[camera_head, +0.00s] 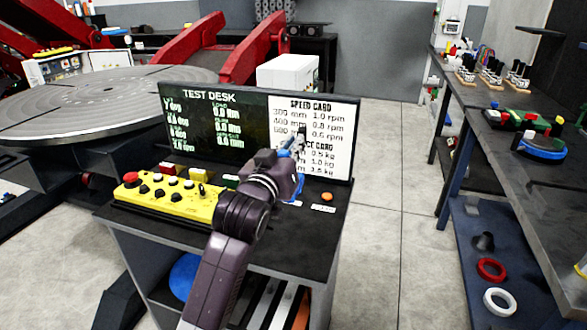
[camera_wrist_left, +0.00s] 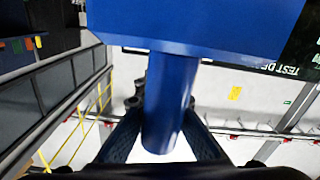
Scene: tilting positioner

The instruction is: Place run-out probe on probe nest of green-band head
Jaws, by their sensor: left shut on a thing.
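My left gripper (camera_head: 292,148) is above the test desk, in front of its display board. In the left wrist view its dark fingers (camera_wrist_left: 163,130) are shut on a blue cylindrical shaft (camera_wrist_left: 168,95) below a broad blue block (camera_wrist_left: 200,28). I take this blue piece to be the run-out probe. In the head view only small blue parts of it show (camera_head: 298,186), mostly hidden by my wrist. I cannot make out a probe nest or say for sure which thing is the green-band head. My right gripper is not in view.
The test desk (camera_head: 255,240) carries a yellow control box (camera_head: 160,207) and an orange button (camera_head: 327,196). A large round table (camera_head: 100,97) stands at the left. The right bench (camera_head: 490,115) holds several small stands and a blue-based item (camera_head: 541,149). Bare floor (camera_head: 385,220) lies between.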

